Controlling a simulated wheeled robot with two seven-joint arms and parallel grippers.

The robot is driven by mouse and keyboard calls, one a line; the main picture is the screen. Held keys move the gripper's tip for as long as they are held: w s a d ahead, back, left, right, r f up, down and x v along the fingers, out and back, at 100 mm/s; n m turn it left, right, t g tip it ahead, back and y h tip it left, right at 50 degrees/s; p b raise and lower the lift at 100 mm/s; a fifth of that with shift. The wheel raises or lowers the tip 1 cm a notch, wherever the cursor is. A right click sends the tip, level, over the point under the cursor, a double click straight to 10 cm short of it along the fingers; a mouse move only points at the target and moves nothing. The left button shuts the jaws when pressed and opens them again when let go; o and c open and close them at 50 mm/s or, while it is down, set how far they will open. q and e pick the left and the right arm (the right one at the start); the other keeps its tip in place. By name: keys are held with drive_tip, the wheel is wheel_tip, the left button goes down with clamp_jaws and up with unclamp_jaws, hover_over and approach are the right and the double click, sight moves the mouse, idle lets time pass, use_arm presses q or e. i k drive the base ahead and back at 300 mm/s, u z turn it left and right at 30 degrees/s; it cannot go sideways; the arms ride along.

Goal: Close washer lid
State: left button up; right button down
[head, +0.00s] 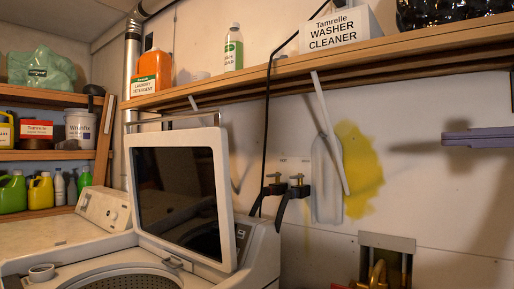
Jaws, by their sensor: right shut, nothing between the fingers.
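The washer (262,262) stands at the lower left. Its lid, a white frame (226,200) around a dark glass panel (180,200), is raised and stands open, leaning slightly back. The open tub (125,280) shows below it. My right gripper (450,138) comes in from the right edge, its slim purple-grey fingers shut, empty and pointing left. It is in front of the wall, well to the right of the lid and apart from it. My left gripper is not in view.
A wooden shelf (400,57) above holds a washer cleaner box (338,30), a green-labelled bottle (233,48) and an orange detergent jug (152,70). Black valves (285,192) and a grey hanging item (326,180) are on the wall. Shelves (50,155) with bottles stand left.

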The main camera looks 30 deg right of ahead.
sight(179, 182)
drive_tip(key=u, duration=0.15)
drive_tip(key=i, duration=1)
